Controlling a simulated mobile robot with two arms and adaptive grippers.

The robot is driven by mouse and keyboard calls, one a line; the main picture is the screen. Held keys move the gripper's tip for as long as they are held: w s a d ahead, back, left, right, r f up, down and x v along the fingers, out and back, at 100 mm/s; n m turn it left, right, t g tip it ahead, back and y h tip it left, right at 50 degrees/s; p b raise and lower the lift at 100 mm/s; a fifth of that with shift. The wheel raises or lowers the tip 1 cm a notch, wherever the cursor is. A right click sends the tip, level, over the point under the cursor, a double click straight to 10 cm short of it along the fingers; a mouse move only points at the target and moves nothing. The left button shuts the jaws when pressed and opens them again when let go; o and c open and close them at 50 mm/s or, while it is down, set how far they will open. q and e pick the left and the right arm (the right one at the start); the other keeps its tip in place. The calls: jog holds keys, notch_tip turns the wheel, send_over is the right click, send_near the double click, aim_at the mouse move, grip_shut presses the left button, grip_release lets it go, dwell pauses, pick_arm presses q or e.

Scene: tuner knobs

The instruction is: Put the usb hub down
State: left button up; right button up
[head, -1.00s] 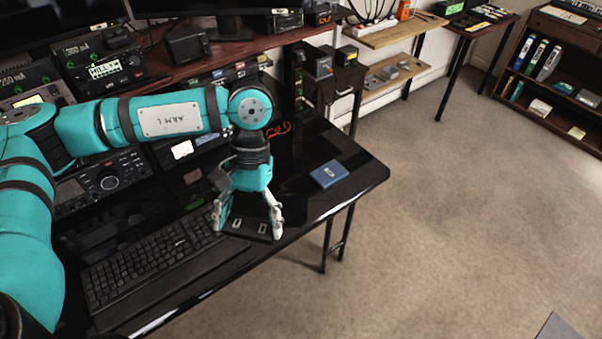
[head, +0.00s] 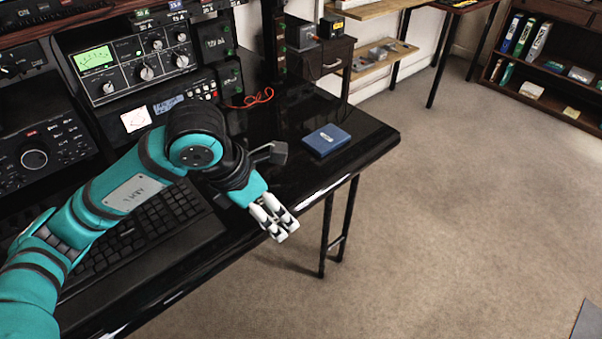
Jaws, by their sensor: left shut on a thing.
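My left gripper (head: 283,225) is in the middle of the head view, at the front edge of the black desk (head: 300,107). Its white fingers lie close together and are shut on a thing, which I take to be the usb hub. The hub itself is mostly hidden; only dark gaps show between the fingers, so I cannot tell its tilt. I cannot tell whether it touches the desk. My right gripper is not in view.
A blue box (head: 327,139) lies on the desk, right of and behind my left gripper. A black keyboard (head: 150,232) lies to the left, partly under my arm. Radio gear (head: 130,62) stands behind. An orange cable (head: 250,98) lies at the back. Desk around the blue box is clear.

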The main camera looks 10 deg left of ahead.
pick_arm(q)
jog(key=shift+w+f+n, duration=0.1)
jog(key=shift+f+n, duration=0.3)
jog(key=shift+n, duration=0.1)
jog(key=shift+w+a, duration=0.15)
jog(key=shift+w, duration=0.15)
send_over(275, 172)
jog(key=s, duration=0.1)
jog(key=shift+s+a+f, duration=0.1)
jog(key=shift+a+f, duration=0.25)
jog(key=shift+f, duration=0.35)
notch_tip(275, 172, down, 4)
jog(key=shift+r, duration=0.25)
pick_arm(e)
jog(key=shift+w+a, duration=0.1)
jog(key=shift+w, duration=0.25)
pick_arm(q)
jog(key=shift+f, duration=0.1)
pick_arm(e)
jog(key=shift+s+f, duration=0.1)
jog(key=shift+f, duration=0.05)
pick_arm(q)
jog(key=o, duration=0.8)
jog(key=shift+o, duration=0.9)
